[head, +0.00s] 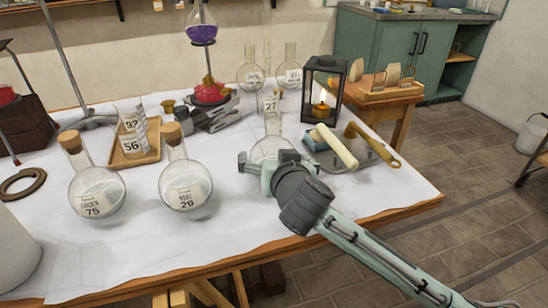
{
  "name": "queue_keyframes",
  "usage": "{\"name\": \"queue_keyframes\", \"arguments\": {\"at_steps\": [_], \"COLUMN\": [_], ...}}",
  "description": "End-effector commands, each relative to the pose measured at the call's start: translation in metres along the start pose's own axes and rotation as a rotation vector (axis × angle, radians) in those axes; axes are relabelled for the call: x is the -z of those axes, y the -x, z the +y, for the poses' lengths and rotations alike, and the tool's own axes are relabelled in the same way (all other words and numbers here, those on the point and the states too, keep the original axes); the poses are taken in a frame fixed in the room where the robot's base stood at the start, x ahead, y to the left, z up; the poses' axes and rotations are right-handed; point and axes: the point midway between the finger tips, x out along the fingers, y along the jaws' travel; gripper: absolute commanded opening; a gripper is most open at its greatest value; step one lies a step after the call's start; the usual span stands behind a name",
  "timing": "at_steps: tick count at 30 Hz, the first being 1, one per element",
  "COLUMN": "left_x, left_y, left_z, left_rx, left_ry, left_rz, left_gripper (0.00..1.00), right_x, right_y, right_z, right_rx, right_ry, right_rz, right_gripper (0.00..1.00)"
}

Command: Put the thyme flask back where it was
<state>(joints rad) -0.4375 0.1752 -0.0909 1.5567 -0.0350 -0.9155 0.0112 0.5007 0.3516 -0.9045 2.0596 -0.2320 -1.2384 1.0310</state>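No label that I can read says thyme. A clear round flask (268,147) stands near the middle of the table, just beyond my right gripper (264,164). The gripper covers its lower part, and its label is not visible. I cannot tell whether the fingers touch this flask. Two corked flasks with clear contents stand at the front left: one labelled 75 (97,190), and one labelled 29 (186,185). Two more labelled clear flasks stand at the back, a left one (250,77) and a right one (290,78). My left gripper is not in view.
A wooden tray (136,160) with labelled glassware is at the left. The front-middle cloth is bare.

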Motion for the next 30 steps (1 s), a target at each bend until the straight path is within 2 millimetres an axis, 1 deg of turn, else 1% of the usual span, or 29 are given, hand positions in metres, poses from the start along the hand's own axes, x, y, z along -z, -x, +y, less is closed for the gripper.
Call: {"name": "queue_keyframes", "arguments": {"at_steps": [7,8,11,13,18,21,25,30], "left_x": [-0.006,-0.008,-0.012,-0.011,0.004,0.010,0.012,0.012], "left_y": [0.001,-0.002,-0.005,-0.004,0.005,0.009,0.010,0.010], "left_z": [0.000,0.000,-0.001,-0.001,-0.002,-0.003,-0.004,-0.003], "left_rx": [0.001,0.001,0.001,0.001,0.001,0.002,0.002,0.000], "left_ry": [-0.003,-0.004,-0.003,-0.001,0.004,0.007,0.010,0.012], "left_rz": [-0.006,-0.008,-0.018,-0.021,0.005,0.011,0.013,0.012], "left_gripper": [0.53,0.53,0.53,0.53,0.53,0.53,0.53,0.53], "right_x": [0.004,0.002,0.001,0.001,0.001,0.001,0.002,0.002], "right_y": [0.001,0.004,0.018,0.033,0.071,0.091,0.109,0.120], "right_z": [-0.001,-0.001,-0.001,-0.001,-0.001,-0.001,-0.001,0.000], "right_rx": [0.000,0.002,0.003,0.003,0.004,0.003,0.002,0.000], "right_ry": [0.000,-0.001,-0.003,-0.003,-0.004,-0.004,-0.002,-0.001], "right_rz": [0.002,0.001,-0.001,0.000,0.000,-0.001,0.000,0.000], "right_gripper": [1.00,1.00,1.00,1.00,1.00,1.00,1.00,1.00]}}
